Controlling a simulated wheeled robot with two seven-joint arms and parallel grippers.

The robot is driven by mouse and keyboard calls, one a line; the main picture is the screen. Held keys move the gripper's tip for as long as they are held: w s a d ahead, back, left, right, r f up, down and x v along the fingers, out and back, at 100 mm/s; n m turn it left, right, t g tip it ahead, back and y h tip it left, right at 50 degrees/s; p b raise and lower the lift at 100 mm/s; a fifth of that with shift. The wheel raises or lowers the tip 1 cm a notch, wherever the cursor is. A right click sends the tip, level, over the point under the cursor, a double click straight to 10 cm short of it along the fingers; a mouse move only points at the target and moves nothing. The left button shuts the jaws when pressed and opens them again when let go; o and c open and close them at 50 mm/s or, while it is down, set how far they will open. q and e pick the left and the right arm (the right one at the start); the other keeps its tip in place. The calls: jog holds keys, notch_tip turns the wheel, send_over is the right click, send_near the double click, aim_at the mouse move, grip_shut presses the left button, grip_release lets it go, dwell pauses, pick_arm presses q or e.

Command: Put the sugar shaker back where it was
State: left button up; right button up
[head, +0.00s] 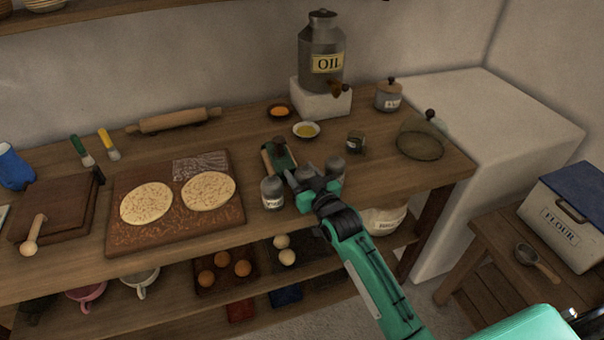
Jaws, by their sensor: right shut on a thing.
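My right gripper (310,183) reaches in from the lower right over the front right part of the wooden worktop (260,230). It is shut on a small grey-topped shaker (305,173), which I take for the sugar shaker. The fingers hide most of it, and I cannot read a label or tell whether its base touches the wood. A similar labelled jar with a grey lid (272,193) stands just left of the gripper. Another grey-topped container (335,165) stands just behind the gripper, partly hidden. My left gripper is not in view.
A dough board (150,236) lies left. A mesh dome (419,144) stands right, the oil can (321,52) at the back. Bare wood lies right of the gripper.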

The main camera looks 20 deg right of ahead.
jog(key=o, duration=1)
jog(key=shift+f, duration=0.1)
pick_arm(q)
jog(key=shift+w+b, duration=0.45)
jog(key=shift+b, duration=0.1)
pick_arm(e)
jog(key=s, duration=0.4)
jog(key=s+d, duration=0.1)
jog(key=s, duration=0.3)
jog(key=s+d, duration=0.1)
jog(key=s, duration=0.2)
jog(key=shift+s+d, duration=0.15)
jog(key=shift+s, duration=0.25)
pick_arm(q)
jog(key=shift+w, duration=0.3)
